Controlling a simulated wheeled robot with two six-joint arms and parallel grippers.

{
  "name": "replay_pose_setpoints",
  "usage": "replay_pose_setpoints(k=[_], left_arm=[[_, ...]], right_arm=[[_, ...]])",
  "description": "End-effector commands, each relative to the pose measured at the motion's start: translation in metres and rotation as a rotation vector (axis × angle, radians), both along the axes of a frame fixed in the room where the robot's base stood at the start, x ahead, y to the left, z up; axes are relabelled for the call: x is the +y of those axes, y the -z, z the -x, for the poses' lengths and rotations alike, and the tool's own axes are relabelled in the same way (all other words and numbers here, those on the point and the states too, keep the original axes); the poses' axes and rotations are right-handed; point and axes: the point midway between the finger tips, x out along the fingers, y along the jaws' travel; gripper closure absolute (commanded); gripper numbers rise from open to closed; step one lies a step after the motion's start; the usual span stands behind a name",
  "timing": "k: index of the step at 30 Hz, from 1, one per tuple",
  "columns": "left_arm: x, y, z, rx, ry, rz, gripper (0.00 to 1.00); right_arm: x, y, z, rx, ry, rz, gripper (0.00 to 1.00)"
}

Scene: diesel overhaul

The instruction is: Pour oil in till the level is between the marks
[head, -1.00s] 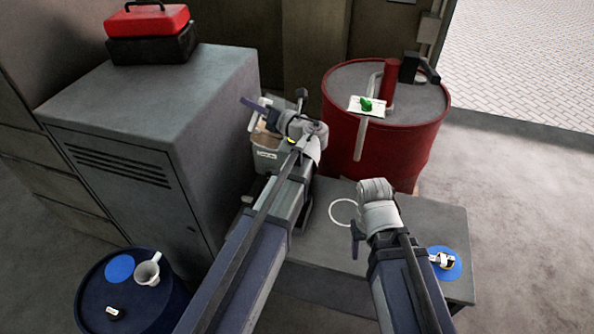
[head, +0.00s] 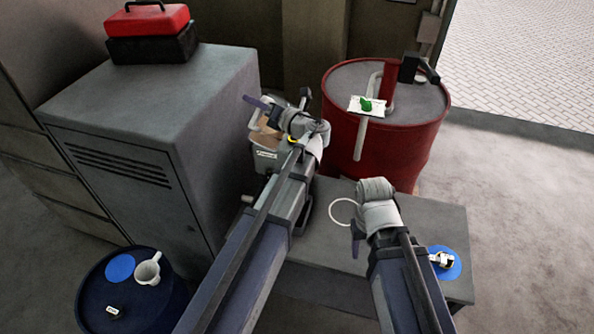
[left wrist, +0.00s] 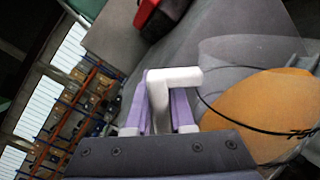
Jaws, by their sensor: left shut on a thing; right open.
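My left gripper (head: 262,106) is shut on the pale handle (left wrist: 172,88) of an oil jug, between its purple fingers. The jug (head: 264,154) is pale, with a label and brownish oil showing, at the far left end of the grey bench, partly hidden by my arm. In the left wrist view the jug (left wrist: 235,60) is see-through, with amber oil (left wrist: 255,110) inside and marks on its side, partly cut off. Its opening and any stream of oil are not clear. My right gripper (head: 357,240) is open and empty above the bench.
The grey bench (head: 430,225) carries a white ring (head: 344,212) and a blue disc (head: 450,272) with a small metal part. A red drum (head: 385,150) stands behind, a grey cabinet (head: 150,110) left.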

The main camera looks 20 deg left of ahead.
Motion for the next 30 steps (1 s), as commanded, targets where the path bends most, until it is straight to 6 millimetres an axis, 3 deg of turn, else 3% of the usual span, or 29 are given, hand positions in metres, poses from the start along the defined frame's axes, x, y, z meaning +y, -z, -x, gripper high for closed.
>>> replay_pose_setpoints(k=[30], left_arm=[[-0.006, -0.002, -0.014, 0.144, 0.0, -0.067, 1.0]], right_arm=[[0.0, -0.002, 0.0, 0.0, 0.0, 0.0, 0.45]])
